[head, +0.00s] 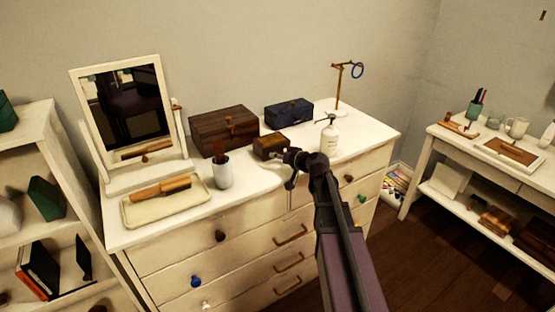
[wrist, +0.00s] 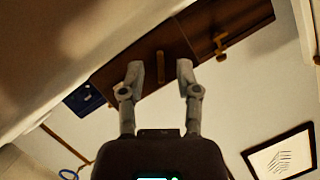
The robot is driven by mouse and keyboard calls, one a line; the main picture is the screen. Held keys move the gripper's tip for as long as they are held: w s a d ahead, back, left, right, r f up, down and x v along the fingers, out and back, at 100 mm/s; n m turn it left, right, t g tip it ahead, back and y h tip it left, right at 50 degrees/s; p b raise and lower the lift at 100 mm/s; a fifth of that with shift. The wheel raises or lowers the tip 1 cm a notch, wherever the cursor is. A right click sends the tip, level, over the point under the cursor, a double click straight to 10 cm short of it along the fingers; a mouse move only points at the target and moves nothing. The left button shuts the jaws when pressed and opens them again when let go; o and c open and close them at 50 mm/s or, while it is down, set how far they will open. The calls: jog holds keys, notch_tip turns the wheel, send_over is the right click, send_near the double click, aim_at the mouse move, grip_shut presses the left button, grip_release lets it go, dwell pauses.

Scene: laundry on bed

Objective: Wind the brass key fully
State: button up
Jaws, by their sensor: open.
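A small wooden box (head: 268,145) stands on the white dresser, with a larger dark wooden box (head: 222,130) behind it to the left. In the wrist view, an upright brass bar (wrist: 160,68), which looks like the key seen flat on, shows on brown wood. A T-shaped brass piece (wrist: 221,43) shows on the wood to its right. My gripper (head: 284,160) is open near the front of the small box. In the wrist view, my gripper's fingertips (wrist: 158,72) appear on either side of the bar. I cannot tell whether they touch it.
A cup with brushes (head: 222,173) stands left of my gripper, and a white pump bottle (head: 329,139) stands close on the right. A blue box (head: 289,113) and a brass ring stand (head: 338,90) are behind. A tray (head: 135,208) and mirror (head: 122,105) occupy the left.

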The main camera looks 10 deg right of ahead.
jog(key=shift+w, duration=0.15)
grip_shut()
jog(key=shift+f+m+y, duration=0.15)
jog(key=shift+m+y, duration=0.15)
dwell(0.3)
jog(key=m+y+b, duration=0.1)
jog(key=m+b, duration=0.2)
jog(key=shift+f+y, duration=0.2)
jog(key=shift+y, duration=0.2)
jog(key=shift+m+t+y+b, duration=0.4)
jog(key=shift+m+y+b, duration=0.55)
jog(key=shift+m, duration=0.75)
jog(key=shift+r, duration=0.1)
grip_release()
